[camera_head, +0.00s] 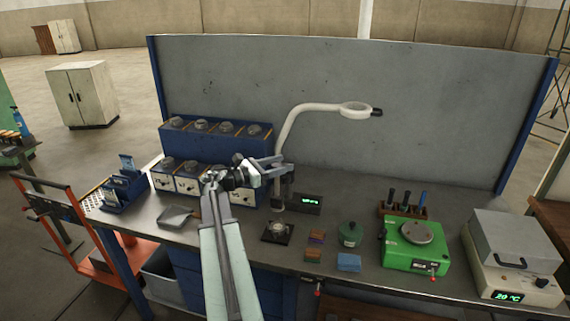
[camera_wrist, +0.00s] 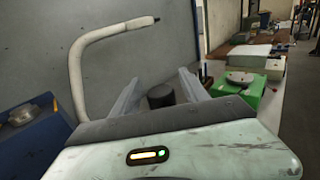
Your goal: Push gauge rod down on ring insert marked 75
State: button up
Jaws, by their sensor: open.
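My gripper (camera_head: 279,168) is open, above the middle of the bench and in front of the back panel. In the wrist view a dark upright cylinder (camera_wrist: 160,96) shows between its two spread fingers; it may be the top of the gauge rod. In the head view a grey upright gauge part (camera_head: 278,202) stands just below my gripper, beside a small black display (camera_head: 307,203) with green digits. A round metal ring piece (camera_head: 278,229) sits on a black base below it. Any 75 marking on it is too small to read.
A white curved magnifier lamp (camera_head: 300,112) rises behind my gripper. Blue bins (camera_head: 215,139) with round metal parts stand left.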

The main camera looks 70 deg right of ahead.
jog(key=shift+x, duration=0.8)
jog(key=shift+c, duration=0.3)
grip_shut()
dwell(0.6)
